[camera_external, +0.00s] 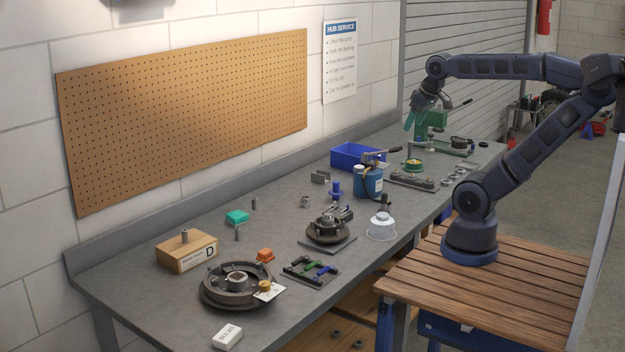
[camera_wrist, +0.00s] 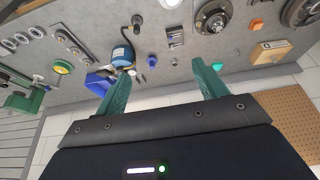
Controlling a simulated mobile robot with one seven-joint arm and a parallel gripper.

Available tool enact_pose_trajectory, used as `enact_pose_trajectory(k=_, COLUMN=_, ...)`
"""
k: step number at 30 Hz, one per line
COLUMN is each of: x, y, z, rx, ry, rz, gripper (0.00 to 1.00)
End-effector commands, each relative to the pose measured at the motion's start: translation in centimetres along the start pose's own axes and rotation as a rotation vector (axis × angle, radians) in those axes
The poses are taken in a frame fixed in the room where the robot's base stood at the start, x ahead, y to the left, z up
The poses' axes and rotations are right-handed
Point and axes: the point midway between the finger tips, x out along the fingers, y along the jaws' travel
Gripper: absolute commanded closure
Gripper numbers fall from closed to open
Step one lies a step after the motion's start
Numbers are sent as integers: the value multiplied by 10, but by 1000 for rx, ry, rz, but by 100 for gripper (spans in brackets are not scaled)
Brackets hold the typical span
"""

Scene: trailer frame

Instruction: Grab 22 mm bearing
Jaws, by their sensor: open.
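My gripper (camera_external: 409,119) hangs above the far end of the grey workbench (camera_external: 278,252), near the green press. In the wrist view its two teal fingers (camera_wrist: 162,70) are spread wide with nothing between them. I cannot tell which round piece is the 22 mm bearing; no size marking is readable.
A green press (camera_external: 433,122), a blue bin (camera_external: 352,157) and a blue can with a lever (camera_external: 368,183) stand near the gripper. A hub on a plate (camera_external: 327,230), a drum (camera_external: 238,287) and a wooden box marked D (camera_external: 187,252) lie nearer. The bench's back strip is mostly clear.

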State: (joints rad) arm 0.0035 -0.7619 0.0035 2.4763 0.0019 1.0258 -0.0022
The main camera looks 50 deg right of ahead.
Motion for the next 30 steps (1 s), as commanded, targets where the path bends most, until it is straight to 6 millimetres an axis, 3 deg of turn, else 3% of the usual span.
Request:
enact_pose_trajectory(k=3, x=-19, y=5, z=-12, rx=20, ry=-2, rz=-1, gripper=29)
enact_pose_trajectory(k=11, x=-16, y=54, z=-40, rx=202, ry=-17, rz=4, gripper=29)
enact_pose_trajectory(k=17, x=-10, y=108, z=-65, rx=393, ry=-36, rz=29, gripper=29)
enact_pose_trajectory(k=20, x=-3, y=150, z=-79, rx=533, ry=-51, rz=61, gripper=29)
enact_pose_trajectory(k=24, x=11, y=226, z=-93, rx=772, ry=-70, rz=143, gripper=29)
enact_pose_trajectory(k=30, x=23, y=326, z=-95, rx=1074, ry=-74, rz=303, gripper=29)
